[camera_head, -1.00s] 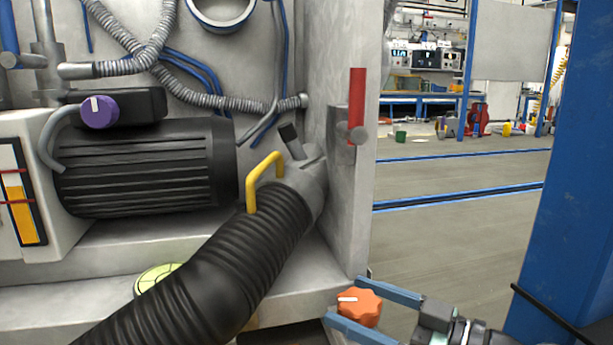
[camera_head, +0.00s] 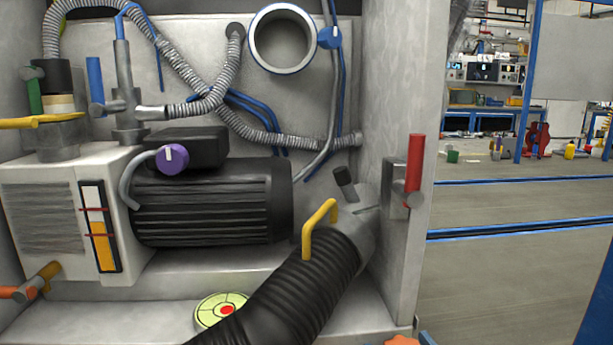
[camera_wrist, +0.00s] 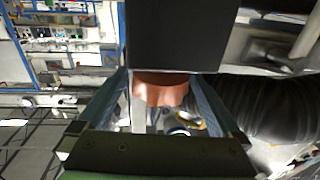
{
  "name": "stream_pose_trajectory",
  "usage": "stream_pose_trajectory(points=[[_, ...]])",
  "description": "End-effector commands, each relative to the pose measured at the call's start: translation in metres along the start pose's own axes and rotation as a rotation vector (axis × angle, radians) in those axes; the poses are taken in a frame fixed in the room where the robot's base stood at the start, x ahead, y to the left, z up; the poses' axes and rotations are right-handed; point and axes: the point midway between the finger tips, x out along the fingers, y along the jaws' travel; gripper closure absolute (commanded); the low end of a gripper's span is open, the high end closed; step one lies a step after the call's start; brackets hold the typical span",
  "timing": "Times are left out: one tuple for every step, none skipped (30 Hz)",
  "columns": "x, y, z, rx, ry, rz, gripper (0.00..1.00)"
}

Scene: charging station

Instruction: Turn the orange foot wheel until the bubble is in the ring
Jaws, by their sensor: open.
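The orange foot wheel (camera_head: 402,341) shows only its top at the bottom edge of the head view. In the wrist view the orange wheel (camera_wrist: 163,92) sits between the two blue fingers of my gripper (camera_wrist: 163,80), which are open on either side of it. I cannot tell whether they touch it. A blue fingertip (camera_head: 427,339) shows beside the wheel in the head view. The round yellow-green level (camera_head: 207,312) lies on the cabinet's ledge, with dark rings and a red spot near its middle. The black hose covers its lower right. I cannot make out the bubble clearly.
The thick ribbed black hose (camera_head: 290,285) with a yellow handle (camera_head: 318,228) runs down past the level. A red lever (camera_head: 414,165) is on the cabinet's right wall. A black motor (camera_head: 215,205) stands behind. Open floor (camera_head: 510,275) lies to the right.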

Motion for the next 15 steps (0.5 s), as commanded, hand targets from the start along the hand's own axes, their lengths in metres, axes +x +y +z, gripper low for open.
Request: stream_pose_trajectory(points=[[-0.0002, -0.0019, -0.0053, 0.002, -0.004, 0.027, 0.00], [0.0002, -0.0021, -0.0059, 0.002, -0.003, 0.044, 0.00], [-0.0001, -0.0022, -0.0056, 0.001, -0.004, 0.067, 0.00], [0.0002, -0.0020, -0.0065, 0.001, -0.003, 0.085, 0.00], [0.0003, -0.0019, -0.0065, 0.002, -0.003, 0.101, 0.00], [0.0003, -0.0020, -0.0067, 0.002, -0.003, 0.123, 0.00], [0.0003, -0.0017, -0.0069, 0.003, -0.003, 0.138, 0.00], [0.0004, -0.0013, -0.0069, 0.003, -0.003, 0.153, 0.00], [0.0005, -0.0013, -0.0071, 0.003, -0.002, 0.171, 0.00], [0.0004, -0.0016, -0.0070, 0.002, -0.002, 0.184, 0.00], [0.0007, -0.0012, -0.0070, 0.003, -0.002, 0.196, 0.00], [0.0009, -0.0009, -0.0074, 0.003, -0.001, 0.212, 0.00], [0.0009, -0.0009, -0.0076, 0.003, -0.001, 0.223, 0.00], [0.0008, -0.0011, -0.0073, 0.003, -0.001, 0.234, 0.00], [0.0011, -0.0010, -0.0072, 0.004, -0.001, 0.248, 0.00]])
